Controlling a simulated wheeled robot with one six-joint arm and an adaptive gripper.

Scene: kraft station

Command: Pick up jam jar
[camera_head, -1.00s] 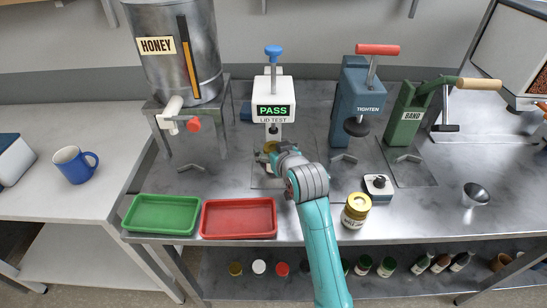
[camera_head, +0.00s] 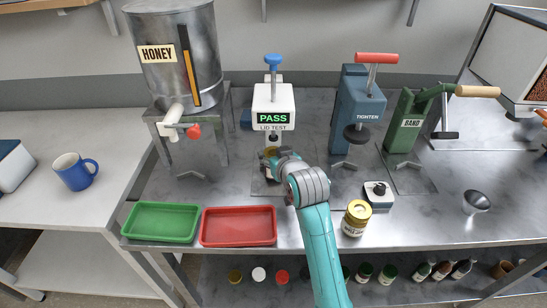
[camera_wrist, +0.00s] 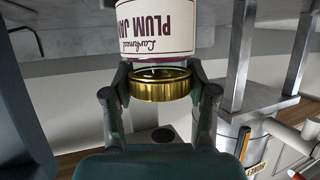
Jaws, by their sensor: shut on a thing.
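The jam jar (camera_wrist: 155,30) fills the top middle of the wrist view. It has a cream label reading "PLUM JAM", upside down in that picture, and a gold lid (camera_wrist: 161,86). My gripper (camera_wrist: 165,95) is shut on it, with one finger at each side of the lid. In the head view my gripper (camera_head: 278,163) is at the lid test stand (camera_head: 273,106), whose screen reads "PASS". I cannot tell whether the jar is off the surface.
A green tray (camera_head: 160,222) and a red tray (camera_head: 238,226) lie front left. The honey tank (camera_head: 172,50), tighten press (camera_head: 358,105) and band press (camera_head: 407,125) stand behind.

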